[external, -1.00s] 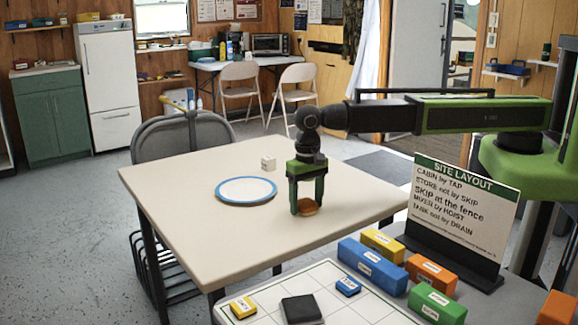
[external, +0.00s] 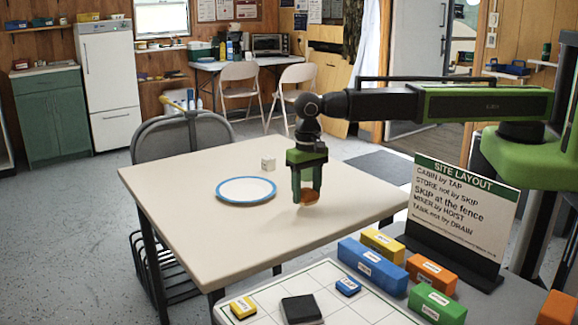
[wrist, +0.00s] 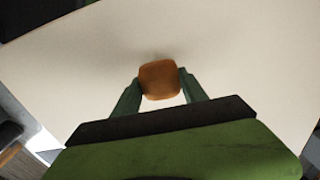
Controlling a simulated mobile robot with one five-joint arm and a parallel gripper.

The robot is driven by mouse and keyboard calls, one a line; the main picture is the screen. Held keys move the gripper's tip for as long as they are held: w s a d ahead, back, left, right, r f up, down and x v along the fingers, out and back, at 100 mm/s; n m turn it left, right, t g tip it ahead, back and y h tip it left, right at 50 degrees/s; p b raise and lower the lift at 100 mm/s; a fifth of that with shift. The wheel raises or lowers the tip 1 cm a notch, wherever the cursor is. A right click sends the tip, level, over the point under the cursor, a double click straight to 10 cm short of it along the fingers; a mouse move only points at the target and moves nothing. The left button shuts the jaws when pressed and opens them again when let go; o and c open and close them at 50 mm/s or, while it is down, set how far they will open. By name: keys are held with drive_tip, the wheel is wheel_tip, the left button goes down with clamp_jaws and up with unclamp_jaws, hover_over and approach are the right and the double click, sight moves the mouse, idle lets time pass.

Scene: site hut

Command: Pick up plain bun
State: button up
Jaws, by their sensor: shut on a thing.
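The plain bun (external: 309,197) is small, round and golden brown. It is between the fingers of my gripper (external: 307,190), which is shut on it and points down. The bun is held a little above the beige table (external: 230,225), with a faint shadow below it. In the wrist view the bun (wrist: 160,80) sits between the two green fingertips of my gripper (wrist: 161,88), one on each side. A white plate with a blue rim (external: 246,190) lies on the table to the left of my gripper.
The front and left of the table are clear. A site layout sign (external: 462,210) and several coloured labelled blocks (external: 372,264) stand at the front right, beside a white gridded board (external: 330,290). A grey chair (external: 183,138) is behind the table.

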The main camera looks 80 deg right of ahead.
drive_tip(key=s+d+r+p, duration=0.2)
drive_tip(key=d+r+p, duration=0.4)
drive_tip(key=d, duration=0.5)
drive_tip(key=shift+s+d+r, duration=0.15)
drive_tip(key=shift+s+r, duration=0.25)
drive_tip(key=shift+r, duration=0.5)
